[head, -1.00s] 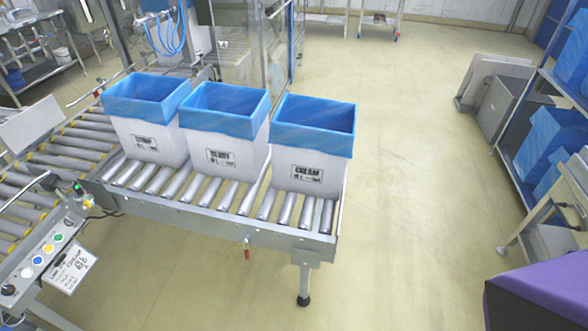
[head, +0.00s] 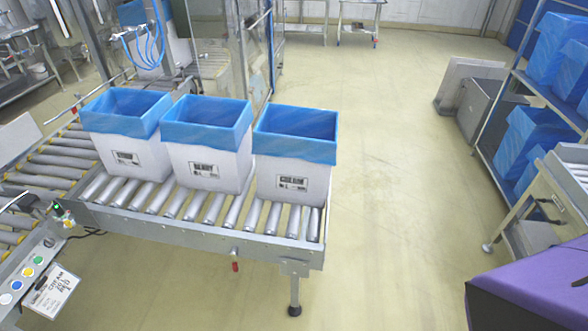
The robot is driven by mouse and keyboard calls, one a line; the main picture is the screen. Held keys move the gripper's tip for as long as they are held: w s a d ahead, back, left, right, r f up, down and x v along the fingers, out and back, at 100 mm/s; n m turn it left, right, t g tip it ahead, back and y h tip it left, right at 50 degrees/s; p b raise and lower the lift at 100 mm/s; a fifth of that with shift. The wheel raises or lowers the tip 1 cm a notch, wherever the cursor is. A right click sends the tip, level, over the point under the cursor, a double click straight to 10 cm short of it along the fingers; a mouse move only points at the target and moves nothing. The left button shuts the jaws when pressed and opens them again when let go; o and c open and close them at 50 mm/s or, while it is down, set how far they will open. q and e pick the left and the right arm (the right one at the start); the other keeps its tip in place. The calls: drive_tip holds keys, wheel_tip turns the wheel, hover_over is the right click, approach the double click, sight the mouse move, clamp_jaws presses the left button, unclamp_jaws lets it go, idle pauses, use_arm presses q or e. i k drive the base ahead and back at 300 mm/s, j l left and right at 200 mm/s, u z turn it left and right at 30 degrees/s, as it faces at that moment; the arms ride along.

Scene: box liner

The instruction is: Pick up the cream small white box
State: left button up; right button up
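The cream small white box (head: 288,184) stands upright at the right end of the roller conveyor. It is white, with a label that reads like CREAM and a blue liner (head: 297,135) folded over its rim. Two similar lined white boxes stand to its left, a middle box (head: 207,168) and a left box (head: 127,157). Neither of my grippers shows in the head view, so their state is hidden.
The roller conveyor (head: 200,225) ends just right of the cream box, with a leg at that corner. A control panel with buttons (head: 30,272) is at lower left. Shelves with blue-lined boxes (head: 530,135) and a purple-covered object (head: 535,290) are at right. The floor between is clear.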

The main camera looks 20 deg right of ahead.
sight(295, 148)
drive_tip(key=i+z, duration=0.1)
drive_tip(key=z, duration=0.95)
drive_tip(key=i+j+z, duration=0.2)
drive_tip(key=z, duration=0.15)
drive_tip(key=i+j+z, duration=0.1)
drive_tip(key=j+z, duration=0.2)
drive_tip(key=i+j+z, duration=0.15)
drive_tip(key=z, duration=0.2)
drive_tip(key=j, duration=0.1)
